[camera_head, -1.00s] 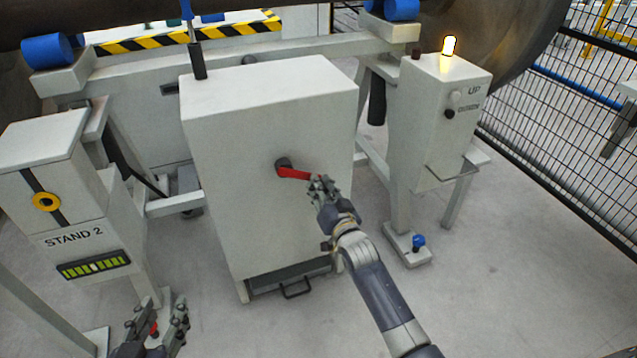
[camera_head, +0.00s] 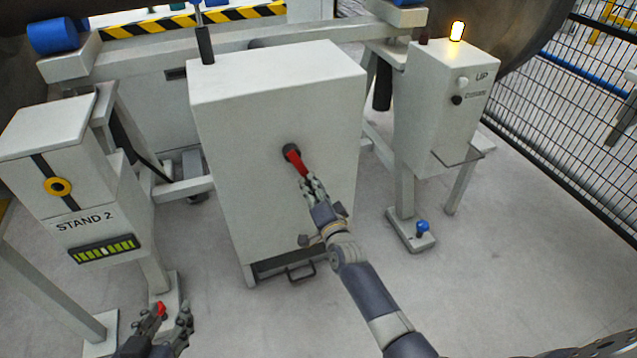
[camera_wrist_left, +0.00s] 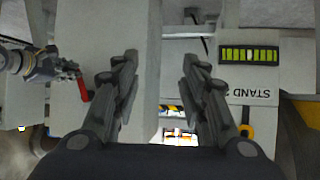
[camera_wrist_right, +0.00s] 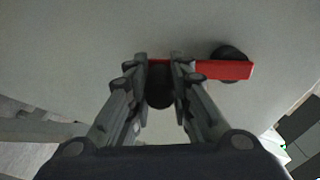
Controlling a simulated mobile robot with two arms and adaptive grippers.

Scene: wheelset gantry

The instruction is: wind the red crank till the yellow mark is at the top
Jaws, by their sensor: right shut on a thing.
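The red crank (camera_head: 295,161) is on the front of the grey cabinet, its arm slanting down and right from a dark hub. My right gripper (camera_head: 311,187) is shut on the crank's outer end; in the right wrist view the fingers (camera_wrist_right: 161,72) close around a dark grip at the end of the red arm (camera_wrist_right: 222,69). My left gripper (camera_head: 168,318) is low at the left; in the left wrist view it is open and empty (camera_wrist_left: 160,68). A yellow ring (camera_head: 57,186) sits on a black stripe on the STAND 2 box. I cannot make out any other yellow mark as the task's mark.
The grey cabinet (camera_head: 252,110) stands mid-view. STAND 2 has a yellow-green bar display (camera_head: 104,249) with one pale segment.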

